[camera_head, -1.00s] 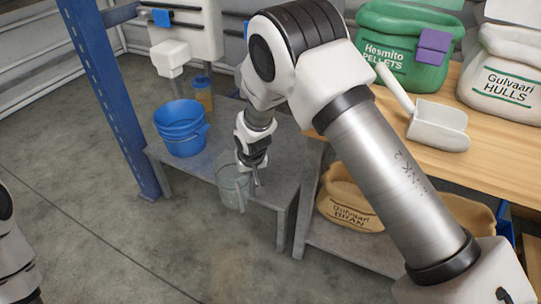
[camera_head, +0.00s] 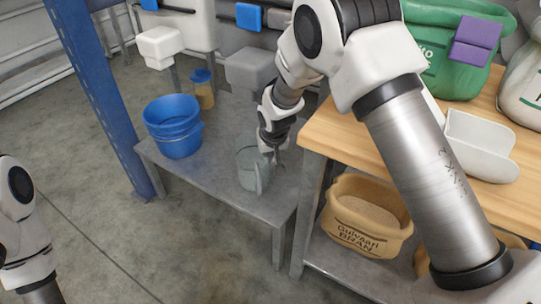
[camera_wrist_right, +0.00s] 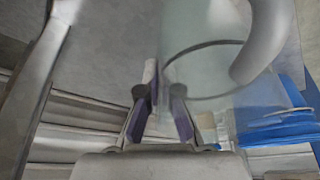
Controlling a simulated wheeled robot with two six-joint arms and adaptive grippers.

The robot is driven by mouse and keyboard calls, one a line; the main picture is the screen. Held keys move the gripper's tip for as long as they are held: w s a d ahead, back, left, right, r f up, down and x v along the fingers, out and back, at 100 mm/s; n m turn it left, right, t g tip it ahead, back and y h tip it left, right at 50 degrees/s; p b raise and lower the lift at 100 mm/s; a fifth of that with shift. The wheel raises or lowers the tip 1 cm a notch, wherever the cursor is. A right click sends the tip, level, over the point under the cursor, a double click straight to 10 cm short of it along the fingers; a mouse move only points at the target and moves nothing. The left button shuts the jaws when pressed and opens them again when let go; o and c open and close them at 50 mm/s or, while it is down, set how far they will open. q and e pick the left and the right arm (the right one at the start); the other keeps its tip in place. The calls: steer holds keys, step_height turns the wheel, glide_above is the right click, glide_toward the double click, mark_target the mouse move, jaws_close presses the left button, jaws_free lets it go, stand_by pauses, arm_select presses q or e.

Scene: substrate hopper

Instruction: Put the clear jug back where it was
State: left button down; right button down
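The clear jug (camera_head: 247,172) is upright at the low grey table (camera_head: 218,185), near its front edge and right end. In the right wrist view the jug (camera_wrist_right: 215,75) fills the upper right, with its thick curved handle on the far right. My right gripper (camera_head: 272,150) reaches down to the jug's rim on its right side. In the wrist view its purple-padded fingers (camera_wrist_right: 160,100) are close together on either side of the jug's near wall. I cannot tell whether the jug's base touches the table. My left arm shows at the left edge, its gripper out of frame.
Blue stacked buckets (camera_head: 173,127) stand at the table's left, with a blue-lidded amber container (camera_head: 202,90) behind. A blue post (camera_head: 97,100) rises at the left. The wooden bench (camera_head: 350,140), with sacks and a white scoop (camera_head: 480,145), bounds the right. A bran sack (camera_head: 365,215) sits below.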

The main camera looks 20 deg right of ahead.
steer(key=c, duration=1.3)
jaws_free()
steer(key=shift+f, duration=0.1)
steer(key=shift+p+v, duration=3.05)
steer(key=shift+v, duration=3.05)
